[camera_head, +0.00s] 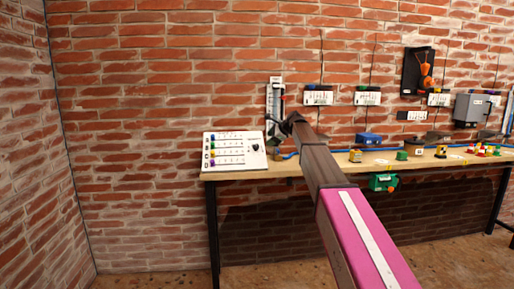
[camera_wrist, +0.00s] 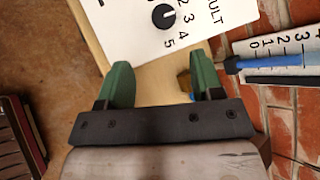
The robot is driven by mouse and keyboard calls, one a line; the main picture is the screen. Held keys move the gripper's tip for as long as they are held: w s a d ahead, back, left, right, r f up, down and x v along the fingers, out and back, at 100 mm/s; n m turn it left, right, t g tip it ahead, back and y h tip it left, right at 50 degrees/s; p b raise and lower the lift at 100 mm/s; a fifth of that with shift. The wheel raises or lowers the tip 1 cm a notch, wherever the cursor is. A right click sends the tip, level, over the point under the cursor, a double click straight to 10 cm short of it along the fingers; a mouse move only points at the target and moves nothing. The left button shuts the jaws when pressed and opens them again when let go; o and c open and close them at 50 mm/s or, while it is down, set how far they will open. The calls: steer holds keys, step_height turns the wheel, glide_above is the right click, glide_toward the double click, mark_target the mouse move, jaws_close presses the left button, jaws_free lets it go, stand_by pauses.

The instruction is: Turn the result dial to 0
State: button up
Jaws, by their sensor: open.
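The result dial is a round black knob (camera_wrist: 165,16) on a white panel (camera_wrist: 128,28), near the top edge of the wrist view. Printed numbers 2 to 5 and part of the word "RESULT" show beside it; the rest of the scale is cut off. A pale mark shows on the knob, but I cannot tell which number it points to. In the head view the same panel (camera_head: 212,164) stands at the left end of the bench, with the knob (camera_head: 255,148) on its right side. My gripper (camera_wrist: 159,78), with green fingers, is open and apart from the knob, and nothing shows in its grasp.
The wooden bench (camera_head: 330,168) runs along the brick wall. A vertical scale (camera_head: 275,98) hangs behind the panel; a scale with a blue pointer (camera_wrist: 232,65) shows right of my fingers. Several small blocks sit further right on the bench. Floor left of the bench is clear.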

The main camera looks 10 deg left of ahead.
mark_target(256, 146)
steer(key=x, duration=1)
steer(key=shift+w+a+r, duration=0.1)
steer(key=shift+w+a, duration=0.15)
steer(key=shift+a, duration=0.15)
steer(key=c, duration=0.9)
